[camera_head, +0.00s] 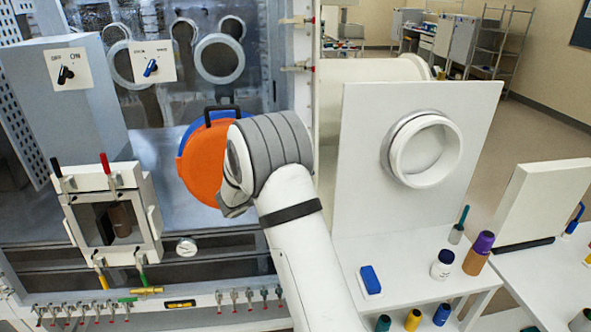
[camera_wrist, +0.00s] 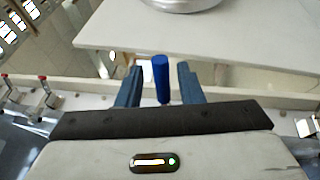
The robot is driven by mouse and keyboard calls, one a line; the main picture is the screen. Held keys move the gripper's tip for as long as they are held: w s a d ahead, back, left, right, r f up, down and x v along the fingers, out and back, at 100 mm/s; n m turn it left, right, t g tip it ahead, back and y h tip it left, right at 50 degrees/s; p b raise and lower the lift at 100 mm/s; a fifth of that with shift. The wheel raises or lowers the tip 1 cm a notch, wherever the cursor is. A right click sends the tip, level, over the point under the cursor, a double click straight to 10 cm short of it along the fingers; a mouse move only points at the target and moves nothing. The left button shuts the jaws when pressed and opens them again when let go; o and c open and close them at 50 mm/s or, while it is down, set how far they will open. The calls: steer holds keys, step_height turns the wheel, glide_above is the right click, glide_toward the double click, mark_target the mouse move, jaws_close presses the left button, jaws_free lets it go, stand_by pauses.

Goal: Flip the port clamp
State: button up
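In the wrist view, my gripper (camera_wrist: 161,74) has its two blue-grey fingers apart. A dark blue cylindrical handle (camera_wrist: 161,88) stands upright in the picture between them, with a visible gap on each side. It looks like a clamp handle; its base is hidden behind my gripper's dark front edge. In the head view, my white arm covers this spot, so neither the fingertips nor this handle can be seen. Red-tipped clamps (camera_head: 300,67) sit on the white post near my arm, and similar ones (camera_wrist: 42,82) show at the left in the wrist view.
An orange disc with a blue rim and black handle (camera_head: 202,168) is close behind my wrist. A framed window (camera_head: 110,218) with coloured clamp handles is at left. A white panel with a round port (camera_head: 363,165) stands at right, with bottles (camera_head: 443,265) on the white bench.

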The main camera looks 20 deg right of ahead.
steer(key=shift+a+f, duration=0.15)
steer(key=shift+a, duration=0.05)
steer(key=r+b+v, duration=0.1)
steer(key=b+v, duration=0.1)
steer(key=v, duration=0.5)
steer(key=shift+a+f, duration=0.25)
steer(key=shift+f, duration=0.15)
steer(key=shift+s, duration=0.15)
